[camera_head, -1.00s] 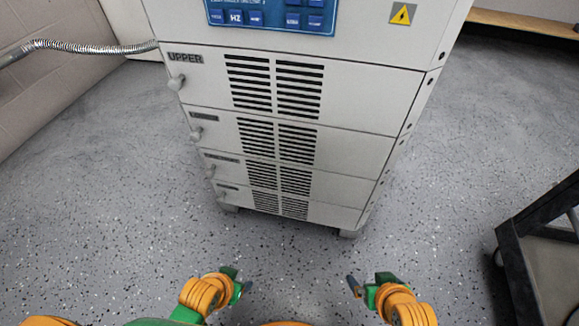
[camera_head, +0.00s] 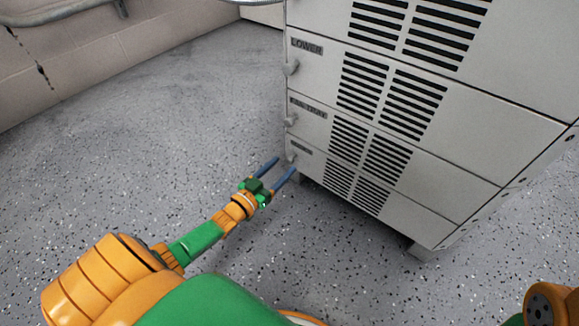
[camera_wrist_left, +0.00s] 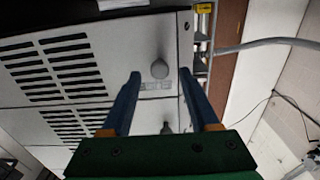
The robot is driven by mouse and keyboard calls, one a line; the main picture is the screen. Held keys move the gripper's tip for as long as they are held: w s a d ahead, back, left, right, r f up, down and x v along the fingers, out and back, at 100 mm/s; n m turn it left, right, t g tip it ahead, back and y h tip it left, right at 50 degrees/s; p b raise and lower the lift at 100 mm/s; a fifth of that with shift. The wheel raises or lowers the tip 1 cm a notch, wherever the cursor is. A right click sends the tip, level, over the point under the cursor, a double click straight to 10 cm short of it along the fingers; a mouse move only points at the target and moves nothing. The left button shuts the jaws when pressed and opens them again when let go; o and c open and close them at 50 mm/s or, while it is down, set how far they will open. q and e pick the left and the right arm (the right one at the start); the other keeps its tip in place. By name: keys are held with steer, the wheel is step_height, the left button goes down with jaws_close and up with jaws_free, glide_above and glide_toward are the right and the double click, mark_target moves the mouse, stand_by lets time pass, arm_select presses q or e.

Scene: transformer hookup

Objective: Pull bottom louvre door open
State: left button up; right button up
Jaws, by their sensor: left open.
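The bottom louvre door (camera_head: 353,190) is the lowest panel of the grey cabinet, with slatted vents, and looks flush with the front. Its small round knob (camera_head: 291,157) is at its left edge, beside a label too small to read. My left gripper (camera_head: 286,165) is open at this knob, its two blue fingers pointing toward the door. The left wrist view appears turned upside down. There a knob (camera_wrist_left: 160,68), seemingly the bottom door's, shows between the spread fingers, with no visible contact. My right gripper is out of view.
Above are the fan tray door (camera_head: 330,125) and the lower door (camera_head: 335,70), each with a left-side knob. The speckled floor (camera_head: 180,120) left of the cabinet is clear. A wall (camera_head: 80,60) stands at far left. Part of my right arm shows bottom right.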

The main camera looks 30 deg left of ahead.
arm_select(q)
steer(key=shift+w+f, duration=0.2)
steer(key=shift+w, duration=0.6)
steer(key=shift+w+d+r+b, duration=0.15)
steer(key=shift+w+b, duration=0.15)
steer(key=shift+w, duration=0.15)
jaws_close()
stand_by(0.4)
